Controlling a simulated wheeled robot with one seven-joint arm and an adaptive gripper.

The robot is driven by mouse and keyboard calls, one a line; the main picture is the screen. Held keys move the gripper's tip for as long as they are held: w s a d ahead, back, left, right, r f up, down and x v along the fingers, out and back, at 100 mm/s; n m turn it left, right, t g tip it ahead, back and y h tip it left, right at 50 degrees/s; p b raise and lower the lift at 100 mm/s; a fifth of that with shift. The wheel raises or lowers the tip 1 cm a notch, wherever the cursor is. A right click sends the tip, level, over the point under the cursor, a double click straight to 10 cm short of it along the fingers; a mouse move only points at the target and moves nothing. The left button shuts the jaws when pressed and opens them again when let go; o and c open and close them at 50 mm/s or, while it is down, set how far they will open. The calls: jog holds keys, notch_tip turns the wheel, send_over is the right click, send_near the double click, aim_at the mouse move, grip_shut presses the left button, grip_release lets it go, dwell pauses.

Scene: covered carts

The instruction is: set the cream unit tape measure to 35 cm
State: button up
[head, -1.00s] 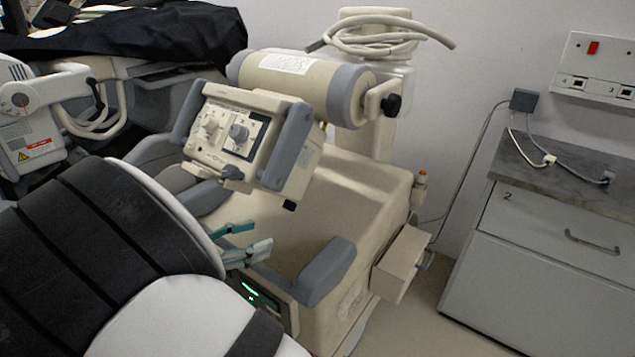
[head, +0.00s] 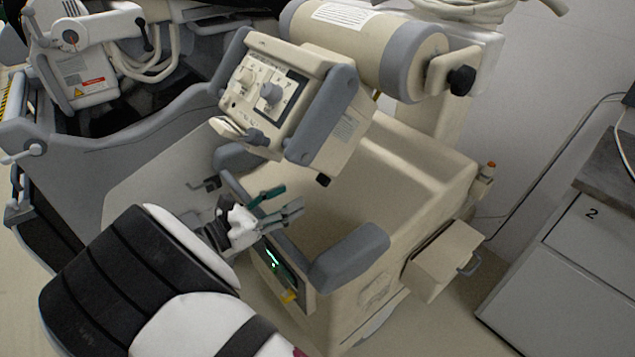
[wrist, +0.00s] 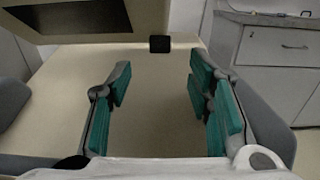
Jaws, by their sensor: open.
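The cream unit (head: 425,150) is a wheeled machine with a boxy control head (head: 330,90) carrying two knobs and grey side handles. A small black block (head: 323,180) hangs under the head; it also shows at top centre in the wrist view (wrist: 160,43). I cannot tell whether it is the tape's tab, and no tape or centimetre scale is readable. My gripper (head: 281,203) is open and empty, below and left of the block, near the unit's front edge. Its teal-padded fingers stand well apart in the wrist view (wrist: 163,95).
A grey padded handle (head: 350,256) on the unit is just right of my gripper. A green-lit panel (head: 274,262) lies below it. A cream box with a handle (head: 442,262) juts out at right. A grey cabinet (head: 560,270) stands farther right; a grey-white machine (head: 85,60) is at left.

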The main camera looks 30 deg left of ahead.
aim_at(319, 182)
jog(key=x, duration=0.8)
jog(key=shift+w+d, duration=0.15)
jog(key=shift+w, duration=0.25)
jog(key=shift+c, duration=0.3)
